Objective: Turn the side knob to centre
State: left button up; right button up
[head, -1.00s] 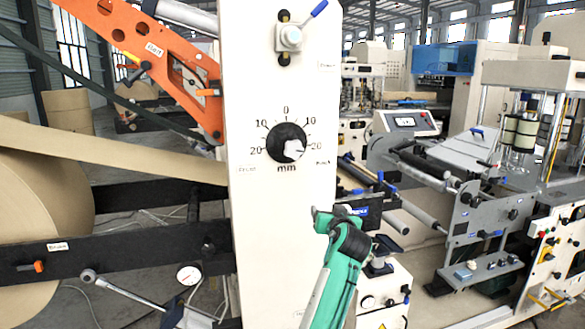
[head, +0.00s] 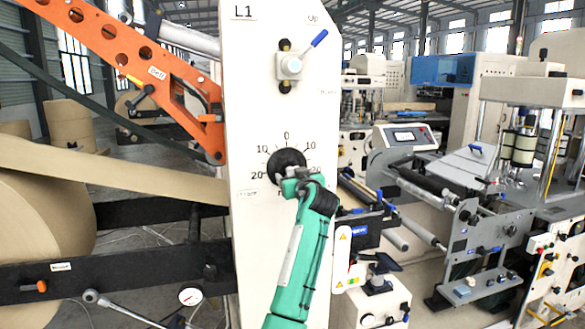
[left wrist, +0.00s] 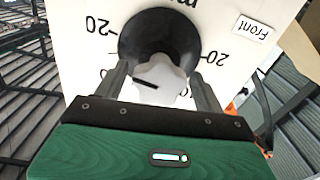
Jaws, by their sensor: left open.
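The side knob (head: 286,160) is a round black dial with a millimetre scale on the white panel. Its white grip (left wrist: 160,78) carries a dark line and shows in the left wrist view, where the scale appears upside down. The line slants, away from the 0 direction. My left gripper (head: 296,180) is in front of the knob's lower part and hides the grip in the head view. In the left wrist view, its fingers (left wrist: 160,90) are open on either side of the white grip, with gaps visible. My right gripper is in neither view.
A lever switch (head: 289,66) with a blue handle sits above the knob on the white panel (head: 255,130). An orange arm (head: 130,65) and a large paper roll (head: 40,215) are to the left. Rollers and a grey machine frame stand to the right.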

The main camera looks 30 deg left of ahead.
pick_arm(q)
jog(key=shift+x, duration=0.85)
jog(key=shift+w+a+p, duration=0.2)
jog(key=shift+p, duration=0.1)
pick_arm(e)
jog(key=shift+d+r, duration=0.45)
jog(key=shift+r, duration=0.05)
